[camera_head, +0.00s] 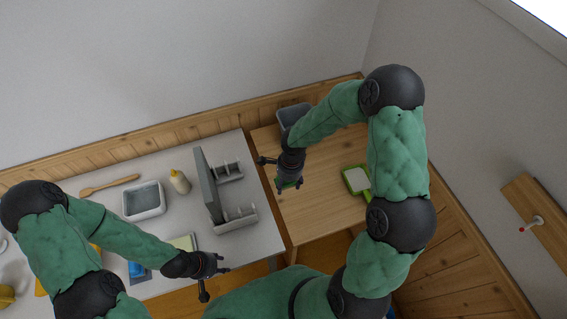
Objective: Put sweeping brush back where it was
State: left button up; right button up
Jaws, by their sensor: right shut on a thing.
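My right gripper (272,174) is above the left part of the wooden table. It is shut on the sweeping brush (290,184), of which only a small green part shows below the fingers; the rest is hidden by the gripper. Whether the brush touches the table cannot be told. A green-rimmed dustpan (357,181) with a pale inside lies on the wooden table, to the right of this gripper. My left gripper (215,283) is open and empty, near the front edge of the white table.
A grey rack (209,187) stands at the right end of the white table (262,226). A grey bin (292,116) is at the back of the wooden table (318,214).

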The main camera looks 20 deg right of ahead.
pick_arm(q)
jog(key=shift+w, duration=0.4)
pick_arm(e)
jog(key=shift+w+f, duration=0.15)
jog(key=shift+w, duration=0.5)
pick_arm(q)
jog(key=shift+r+p, duration=0.7)
jog(key=shift+p, duration=0.05)
pick_arm(e)
jog(key=w+d+f, duration=0.2)
jog(key=w, duration=0.1)
jog(key=w+d+f, duration=0.1)
jog(key=w+f, duration=0.2)
jog(key=w, duration=0.1)
jog(key=w+d+f, duration=0.2)
jog(key=w+f, duration=0.1)
jog(key=w, duration=0.1)
jog(key=shift+d+f, duration=0.1)
jog(key=shift+d, duration=0.2)
pick_arm(q)
jog(key=shift+s, duration=0.1)
pick_arm(e)
jog(key=shift+w+d+f, duration=0.3)
jog(key=shift+w+f, duration=0.25)
jog(key=shift+f, duration=0.3)
pick_arm(q)
jog(key=shift+r, duration=0.2)
pick_arm(e)
jog(key=shift+f, duration=1.4)
